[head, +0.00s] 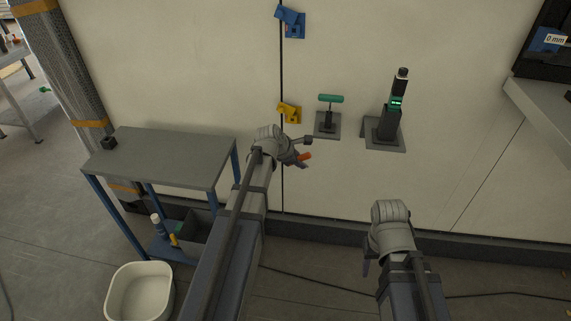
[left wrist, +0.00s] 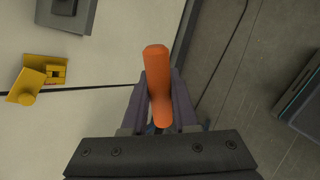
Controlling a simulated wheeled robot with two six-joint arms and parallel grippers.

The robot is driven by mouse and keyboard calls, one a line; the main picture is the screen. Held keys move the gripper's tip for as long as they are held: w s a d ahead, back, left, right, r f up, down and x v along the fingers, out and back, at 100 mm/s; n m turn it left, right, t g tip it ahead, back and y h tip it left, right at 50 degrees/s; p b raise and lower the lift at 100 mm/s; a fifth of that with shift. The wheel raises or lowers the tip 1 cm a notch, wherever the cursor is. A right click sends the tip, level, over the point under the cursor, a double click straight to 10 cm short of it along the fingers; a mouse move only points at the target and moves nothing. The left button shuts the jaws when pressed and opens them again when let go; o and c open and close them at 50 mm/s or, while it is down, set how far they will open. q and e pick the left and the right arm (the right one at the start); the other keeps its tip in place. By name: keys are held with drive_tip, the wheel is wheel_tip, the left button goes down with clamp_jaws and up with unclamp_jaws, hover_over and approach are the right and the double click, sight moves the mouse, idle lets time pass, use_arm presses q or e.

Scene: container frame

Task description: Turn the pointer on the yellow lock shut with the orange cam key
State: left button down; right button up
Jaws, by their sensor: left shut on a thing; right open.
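The yellow lock (head: 289,113) is mounted on the pale wall panel at the dark vertical seam. It also shows at the left of the left wrist view (left wrist: 56,73), with a yellow pointer-like plate angled beside its body. My left gripper (head: 301,160) is below the lock and apart from it, shut on the orange cam key (head: 305,156). In the left wrist view the key (left wrist: 158,85) stands between the two fingers; its lower end is hidden. My right gripper (head: 368,262) is low at the right, open and empty as far as shows.
A blue lock (head: 292,22) sits higher on the same seam. A green-handled tool (head: 329,100) and a dark device with a green display (head: 396,103) stand on wall brackets to the right. A grey table (head: 165,158) and a white bin (head: 140,292) are at left.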

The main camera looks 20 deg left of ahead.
use_arm(q)
drive_tip(key=w+a+f+n+t+y+b, duration=0.1)
drive_tip(key=w+a+n+t+y+b, duration=0.5)
drive_tip(key=b, duration=1.1)
drive_tip(key=a+t, duration=0.2)
drive_tip(key=t, duration=0.2)
drive_tip(key=shift+w+f+n+t+y, duration=0.25)
drive_tip(key=shift+f+n+t+y, duration=0.05)
drive_tip(key=shift+f, duration=0.1)
use_arm(e)
wheel_tip(320, 180, down, 19)
drive_tip(key=shift+f, duration=0.2)
use_arm(q)
drive_tip(key=shift+d, duration=0.1)
drive_tip(key=w+a+m, duration=0.2)
drive_tip(key=w+m, duration=0.6)
drive_tip(key=m, duration=1.1)
drive_tip(key=shift+w+m, duration=0.4)
use_arm(e)
drive_tip(key=shift+r, duration=0.1)
use_arm(q)
drive_tip(key=shift+x, duration=1.45)
drive_tip(key=shift+a, duration=0.1)
